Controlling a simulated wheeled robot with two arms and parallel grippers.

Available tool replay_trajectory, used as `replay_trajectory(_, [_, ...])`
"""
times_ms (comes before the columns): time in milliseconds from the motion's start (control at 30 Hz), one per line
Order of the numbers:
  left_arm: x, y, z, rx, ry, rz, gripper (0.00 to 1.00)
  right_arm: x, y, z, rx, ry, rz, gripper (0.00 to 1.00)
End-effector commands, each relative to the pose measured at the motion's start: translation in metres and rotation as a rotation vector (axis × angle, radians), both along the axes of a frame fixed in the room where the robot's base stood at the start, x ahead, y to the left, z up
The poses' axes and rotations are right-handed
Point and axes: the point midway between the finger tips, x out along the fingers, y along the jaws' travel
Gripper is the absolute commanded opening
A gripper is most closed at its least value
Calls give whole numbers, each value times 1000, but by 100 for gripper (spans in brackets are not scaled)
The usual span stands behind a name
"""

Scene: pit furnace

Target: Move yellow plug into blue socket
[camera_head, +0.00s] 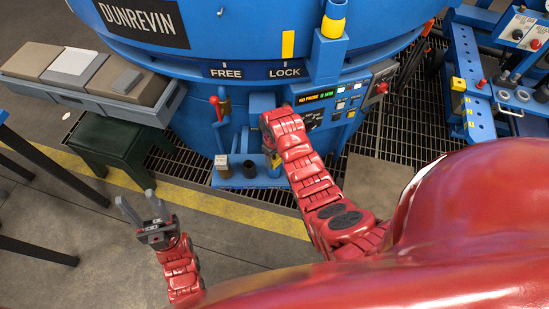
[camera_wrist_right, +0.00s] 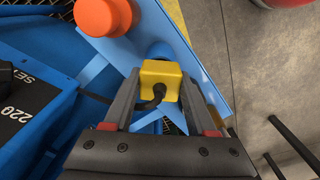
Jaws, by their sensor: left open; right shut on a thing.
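The yellow plug (camera_wrist_right: 158,80) is a small block with a black cable curling out of it. My right gripper (camera_wrist_right: 160,88) is shut on it, one finger on each side. In the head view a bit of the yellow plug (camera_head: 276,160) shows below my right gripper (camera_head: 270,146), at the blue shelf. A round blue socket (camera_wrist_right: 160,50) shows just beyond the plug in the wrist view. The plug partly covers it, and I cannot tell whether they touch. My left gripper (camera_head: 137,198) is open and empty, above the floor at lower left.
A blue box marked 220 (camera_wrist_right: 30,115) lies left. In the head view the shelf (camera_head: 240,182) sits below the furnace panel. A red lever (camera_head: 215,108) and green stool (camera_head: 117,143) are left.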

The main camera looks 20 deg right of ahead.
Motion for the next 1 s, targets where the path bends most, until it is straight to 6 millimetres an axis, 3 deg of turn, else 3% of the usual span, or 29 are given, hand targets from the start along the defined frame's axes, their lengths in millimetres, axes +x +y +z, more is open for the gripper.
replay_trajectory(400, [0, 0, -6, 0, 0, 0, 50, 0, 0, -9, 0, -1, 0, 0])
replay_trajectory(433, [0, 0, -5, 0, 0, 0, 50, 0, 0, -9, 0, -1, 0, 61])
replay_trajectory(500, [0, 0, -5, 0, 0, 0, 50, 0, 0, -8, 0, -1, 0, 69])
replay_trajectory(800, [0, 0, -4, 0, 0, 0, 50, 0, 0, -7, 0, 0, 0, 69])
replay_trajectory(1000, [0, 0, 4, 0, 0, 0, 50, 0, 0, 5, 0, 0, 0, 69])
